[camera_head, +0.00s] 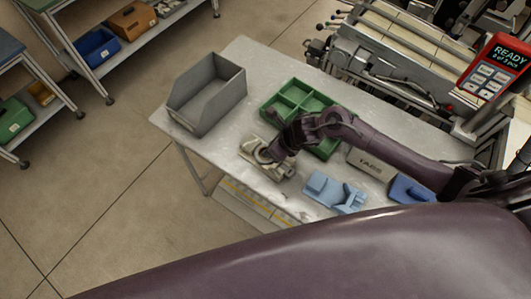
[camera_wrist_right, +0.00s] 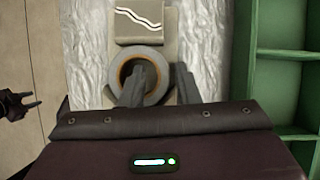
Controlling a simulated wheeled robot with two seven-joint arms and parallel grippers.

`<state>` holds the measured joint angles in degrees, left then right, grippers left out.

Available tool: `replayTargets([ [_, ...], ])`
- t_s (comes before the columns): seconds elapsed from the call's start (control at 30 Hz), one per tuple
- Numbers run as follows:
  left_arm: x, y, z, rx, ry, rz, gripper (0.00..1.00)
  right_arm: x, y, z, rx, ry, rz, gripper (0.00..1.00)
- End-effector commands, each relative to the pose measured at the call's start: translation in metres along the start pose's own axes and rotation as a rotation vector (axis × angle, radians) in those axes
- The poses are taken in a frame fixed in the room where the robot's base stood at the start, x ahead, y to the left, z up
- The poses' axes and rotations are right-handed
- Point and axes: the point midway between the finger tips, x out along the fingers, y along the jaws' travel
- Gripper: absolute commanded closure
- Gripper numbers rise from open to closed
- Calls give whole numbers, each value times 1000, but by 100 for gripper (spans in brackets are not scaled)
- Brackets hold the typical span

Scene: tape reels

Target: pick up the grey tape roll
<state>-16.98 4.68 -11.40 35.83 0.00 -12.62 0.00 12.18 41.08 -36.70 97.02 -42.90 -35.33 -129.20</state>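The grey tape roll (camera_wrist_right: 140,52), with an orange-brown core, sits on a beige holder (camera_wrist_right: 137,30) in the right wrist view. In the head view the roll is small and partly hidden at my right gripper (camera_head: 268,153), and the holder lies near the table's front edge. In the wrist view the fingers of my right gripper (camera_wrist_right: 158,86) are apart. The left finger overlaps the roll's hole and the right finger is at its right outer side. I cannot tell whether they touch it.
A green divided tray (camera_head: 266,103) stands just behind the arm. A grey open bin (camera_head: 208,105) is at the table's left. A light blue object (camera_head: 335,191) and a dark blue bin (camera_head: 410,189) lie to the right. A conveyor machine (camera_head: 375,60) stands behind.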

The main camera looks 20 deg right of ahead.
Motion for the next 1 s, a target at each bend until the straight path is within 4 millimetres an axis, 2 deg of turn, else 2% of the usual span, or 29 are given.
replayTargets([
  [0.03,0,0,1,0,-1,0,64,0,0,0,0,0,0,75],
  [0.23,0,1,3,0,-5,1,64,0,0,0,0,0,-1,100],
  [0.73,1,3,6,1,-9,4,64,-5,-1,3,-1,-2,-1,100],
  [0.87,2,3,6,1,-9,4,64,-16,-1,10,-1,-4,-2,100],
  [1.0,4,3,6,1,-9,4,64,-37,-2,23,-4,-5,-3,100],
])
